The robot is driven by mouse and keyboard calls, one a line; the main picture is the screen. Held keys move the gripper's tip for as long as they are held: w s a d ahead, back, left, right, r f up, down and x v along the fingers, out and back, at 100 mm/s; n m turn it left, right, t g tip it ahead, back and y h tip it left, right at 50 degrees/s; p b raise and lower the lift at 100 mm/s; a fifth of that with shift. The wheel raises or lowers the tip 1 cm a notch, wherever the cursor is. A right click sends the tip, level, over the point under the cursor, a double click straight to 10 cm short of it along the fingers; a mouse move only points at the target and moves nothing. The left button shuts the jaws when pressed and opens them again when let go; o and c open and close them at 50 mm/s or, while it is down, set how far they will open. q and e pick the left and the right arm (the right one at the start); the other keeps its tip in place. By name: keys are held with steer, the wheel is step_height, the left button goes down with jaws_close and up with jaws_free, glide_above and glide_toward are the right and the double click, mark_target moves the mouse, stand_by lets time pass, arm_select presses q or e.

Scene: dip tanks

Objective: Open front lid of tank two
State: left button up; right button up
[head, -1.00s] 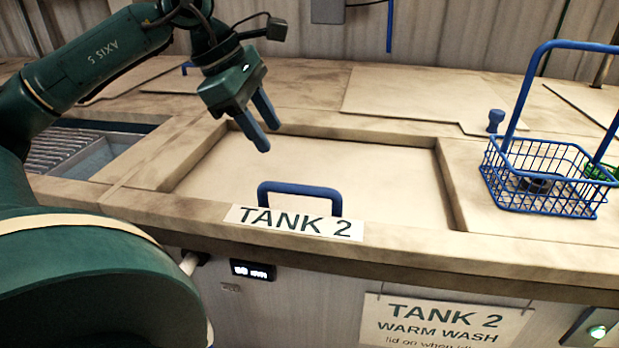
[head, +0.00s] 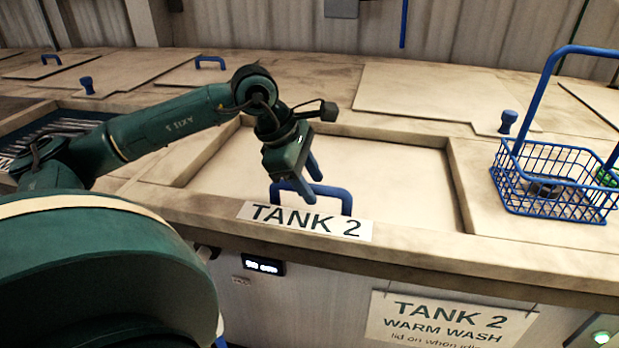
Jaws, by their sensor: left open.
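The front lid of tank two (head: 390,180) is a flat beige panel lying shut in its recess. Its blue bar handle (head: 347,200) stands at the front edge, just behind the label "TANK 2" (head: 305,220). My left gripper (head: 314,191) points down at the handle, with its two blue fingers apart. The fingers overlap the left part of the handle in the picture; I cannot tell whether they touch it. My right gripper is not in view.
A blue wire basket (head: 555,205) with a tall handle stands on the deck at the right, beside a blue knob (head: 508,121). Other lids lie behind. A hanging sign (head: 450,322) and a small display (head: 264,265) are on the front face.

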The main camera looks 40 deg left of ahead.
arm_select(q)
steer(key=shift+c, duration=0.4)
jaws_close()
steer(key=shift+w+a, duration=0.1)
steer(key=shift+w, duration=0.05)
